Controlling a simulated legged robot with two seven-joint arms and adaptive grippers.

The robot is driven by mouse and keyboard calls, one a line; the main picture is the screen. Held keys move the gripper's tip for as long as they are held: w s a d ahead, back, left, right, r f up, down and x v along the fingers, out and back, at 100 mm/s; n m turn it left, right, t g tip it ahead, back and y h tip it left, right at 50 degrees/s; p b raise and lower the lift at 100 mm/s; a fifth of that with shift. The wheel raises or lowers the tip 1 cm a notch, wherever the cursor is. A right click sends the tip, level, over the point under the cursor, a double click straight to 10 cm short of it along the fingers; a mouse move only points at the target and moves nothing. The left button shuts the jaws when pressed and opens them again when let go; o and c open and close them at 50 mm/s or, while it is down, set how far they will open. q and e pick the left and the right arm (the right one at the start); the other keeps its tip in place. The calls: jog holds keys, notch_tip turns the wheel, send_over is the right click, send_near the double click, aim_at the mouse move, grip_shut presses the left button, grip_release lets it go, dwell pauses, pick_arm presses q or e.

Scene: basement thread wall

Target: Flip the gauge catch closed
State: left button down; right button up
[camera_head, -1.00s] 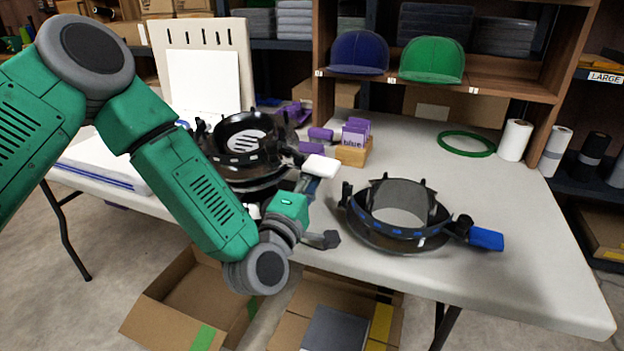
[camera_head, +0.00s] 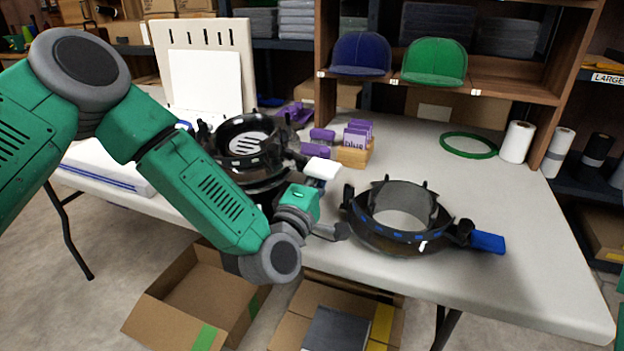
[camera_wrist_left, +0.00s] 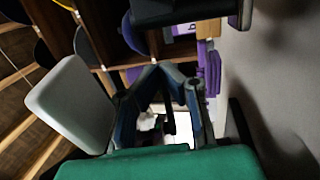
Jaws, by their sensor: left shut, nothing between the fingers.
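Two black round gauges stand on the table in the head view. The left gauge (camera_head: 247,140) has a catch with a white pad (camera_head: 322,169) sticking out to its right. The right gauge (camera_head: 400,215) has a catch with a blue pad (camera_head: 487,242) sticking out to its right. My left gripper (camera_wrist_left: 157,72) is shut and empty. It is beside the white pad, which looms at the left of the wrist view (camera_wrist_left: 70,103); contact cannot be told. In the head view my wrist partly hides the gripper and the left gauge's front. My right gripper is out of view.
The table's right front (camera_head: 530,285) is clear. Open cardboard boxes (camera_head: 190,290) sit on the floor below.

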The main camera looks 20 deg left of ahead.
pick_arm(q)
jog(key=shift+w+r, duration=0.1)
jog(key=shift+w, duration=0.3)
dwell(0.5)
